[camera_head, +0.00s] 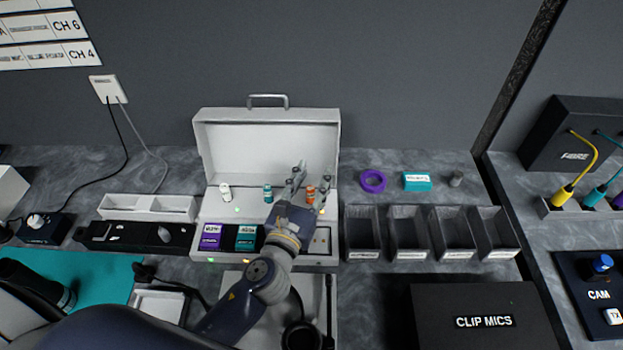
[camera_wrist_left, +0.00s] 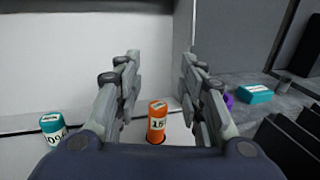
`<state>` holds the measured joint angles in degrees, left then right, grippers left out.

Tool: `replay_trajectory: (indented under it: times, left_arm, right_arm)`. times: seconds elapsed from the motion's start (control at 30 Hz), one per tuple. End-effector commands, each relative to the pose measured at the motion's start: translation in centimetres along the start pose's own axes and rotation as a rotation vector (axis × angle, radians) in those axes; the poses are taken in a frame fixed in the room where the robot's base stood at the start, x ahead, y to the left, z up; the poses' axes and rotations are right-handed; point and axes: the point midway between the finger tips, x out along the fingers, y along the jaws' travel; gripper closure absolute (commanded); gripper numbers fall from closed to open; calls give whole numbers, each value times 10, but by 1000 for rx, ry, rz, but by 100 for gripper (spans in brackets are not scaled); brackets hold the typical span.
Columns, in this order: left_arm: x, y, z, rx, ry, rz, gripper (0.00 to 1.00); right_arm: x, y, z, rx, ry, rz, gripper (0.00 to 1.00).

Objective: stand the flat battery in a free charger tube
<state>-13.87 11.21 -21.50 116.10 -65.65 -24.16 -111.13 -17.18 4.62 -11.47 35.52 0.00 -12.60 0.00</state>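An orange battery (camera_head: 310,193) stands upright at the right of the white open charger case (camera_head: 268,129). In the left wrist view the orange battery (camera_wrist_left: 157,122), its label reading "15", rises from a dark-rimmed hole. My left gripper (camera_head: 311,177) is open, its fingers on either side of the orange battery with gaps visible. A teal battery (camera_head: 268,194) and a white battery (camera_head: 225,192) stand upright further left in the case. The teal battery (camera_wrist_left: 53,131) also shows in the wrist view. I cannot make out an empty tube; my arm hides part of the case front. My right gripper does not show.
Purple and teal blocks (camera_head: 228,237) sit at the case front. Several grey bins (camera_head: 408,233) stand right of the case. A purple ring (camera_head: 373,181), a teal box (camera_head: 417,181) and a small grey cylinder (camera_head: 456,180) lie behind them. A black CLIP MICS case (camera_head: 480,300) is nearer.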

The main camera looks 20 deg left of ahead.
Motion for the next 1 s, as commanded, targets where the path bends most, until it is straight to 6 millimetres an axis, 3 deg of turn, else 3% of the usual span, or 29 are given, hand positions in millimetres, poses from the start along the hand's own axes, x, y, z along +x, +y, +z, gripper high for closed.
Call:
replay_trajectory:
  times: [0.23, 0.7, 1.0]
  left_arm:
    - [-15, 0, -2, 0, 3, 0, 63]
    - [-95, 0, -1, 1, 4, 0, 63]
    - [-118, 0, 0, 1, 1, 0, 63]
  right_arm:
    - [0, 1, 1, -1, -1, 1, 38]
    - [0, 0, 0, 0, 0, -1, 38]
    - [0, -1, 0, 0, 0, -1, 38]
